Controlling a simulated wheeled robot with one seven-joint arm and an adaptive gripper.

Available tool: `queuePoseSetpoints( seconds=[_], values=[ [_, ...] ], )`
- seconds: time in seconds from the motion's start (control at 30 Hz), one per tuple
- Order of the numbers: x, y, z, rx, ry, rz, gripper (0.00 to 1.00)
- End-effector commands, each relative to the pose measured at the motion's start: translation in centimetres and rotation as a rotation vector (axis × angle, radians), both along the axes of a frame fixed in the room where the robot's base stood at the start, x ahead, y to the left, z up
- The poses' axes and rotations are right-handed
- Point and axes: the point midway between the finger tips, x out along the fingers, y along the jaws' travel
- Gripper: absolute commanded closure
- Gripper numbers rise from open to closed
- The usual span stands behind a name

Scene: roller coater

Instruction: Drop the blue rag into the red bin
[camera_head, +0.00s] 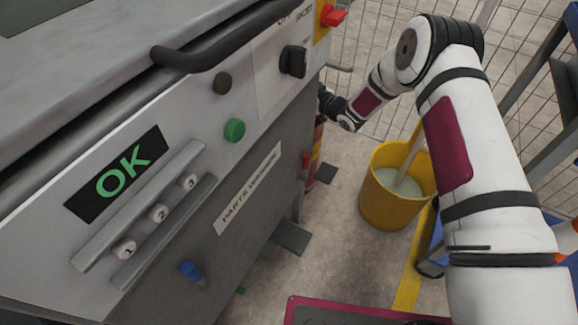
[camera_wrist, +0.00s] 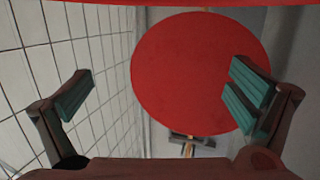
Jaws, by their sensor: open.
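My gripper (camera_wrist: 160,92) is open in the wrist view, with its two teal-padded fingers wide apart and nothing held between them. A large flat red disc (camera_wrist: 190,70) shows beyond the fingers; I cannot tell whether it is the bin's lid or another part. In the head view my arm reaches behind the far end of the machine, and the fingers are hidden there. A red upright cylinder (camera_head: 316,150), perhaps the red bin, is partly hidden behind the machine's corner below my wrist. I see no blue rag in either view.
The grey parts washer (camera_head: 250,185) with an OK display fills the left. A yellow bucket (camera_head: 385,205) with a wooden handle stands on the floor. A wire fence (camera_head: 380,100) is behind, and a blue frame (camera_head: 540,80) is at right.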

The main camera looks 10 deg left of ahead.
Motion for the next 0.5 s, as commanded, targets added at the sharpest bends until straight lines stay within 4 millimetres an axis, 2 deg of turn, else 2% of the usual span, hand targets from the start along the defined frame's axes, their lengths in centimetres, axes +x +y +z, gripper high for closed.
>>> queuePoseSetpoints(
  seconds=[0.17,0.5],
  values=[
    [-1.2,-1.8,0.4,-0.001,0.000,-0.002,0.00],
    [-5.4,-7.0,1.4,0.000,0.001,-0.002,0.00]
  ],
)
